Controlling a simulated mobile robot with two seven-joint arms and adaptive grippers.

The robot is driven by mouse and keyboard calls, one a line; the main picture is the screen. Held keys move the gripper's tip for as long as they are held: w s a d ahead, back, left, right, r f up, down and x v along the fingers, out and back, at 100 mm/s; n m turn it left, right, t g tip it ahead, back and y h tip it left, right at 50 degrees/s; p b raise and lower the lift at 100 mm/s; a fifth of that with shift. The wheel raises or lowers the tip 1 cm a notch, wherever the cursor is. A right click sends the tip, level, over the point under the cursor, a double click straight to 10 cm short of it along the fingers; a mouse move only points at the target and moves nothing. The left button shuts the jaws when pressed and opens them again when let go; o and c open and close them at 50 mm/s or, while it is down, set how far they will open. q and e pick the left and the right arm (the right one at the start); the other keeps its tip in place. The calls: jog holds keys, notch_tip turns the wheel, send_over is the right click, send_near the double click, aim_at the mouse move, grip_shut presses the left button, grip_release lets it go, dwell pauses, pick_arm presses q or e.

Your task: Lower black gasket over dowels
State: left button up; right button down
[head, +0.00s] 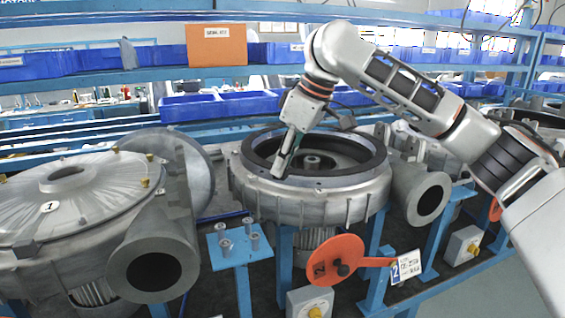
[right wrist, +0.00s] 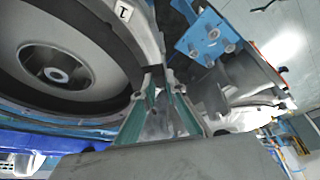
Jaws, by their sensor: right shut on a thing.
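The black gasket (head: 340,182) is a wide dark ring over the open top of the middle grey blower housing (head: 310,207). My right gripper (head: 281,168) reaches down from above and is shut on the gasket at its front left part. Its two teal-lined fingers (right wrist: 163,88) meet the dark rim in the right wrist view. I cannot tell whether a gap is left between gasket and housing. The dowels cannot be made out at the ring. The round hub (head: 312,162) shows inside the opening. My left gripper is not in view.
A closed blower (head: 75,190) labelled 1 stands close on the left, its outlet (head: 152,268) facing forward. A blue stand (head: 238,252) with several metal pegs and an orange disc (head: 335,258) stand in front. Blue bins (head: 190,107) line the shelf behind.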

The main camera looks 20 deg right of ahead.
jog(key=shift+f, duration=0.4)
dwell(0.4)
dwell(0.6)
jog(key=shift+f, duration=0.55)
dwell(0.4)
jog(key=c, duration=2)
grip_release()
jog(key=shift+d+r, duration=0.1)
jog(key=shift+r, duration=0.15)
jog(key=v, duration=1.1)
jog(key=shift+s+r, duration=0.15)
jog(key=shift+r, duration=0.15)
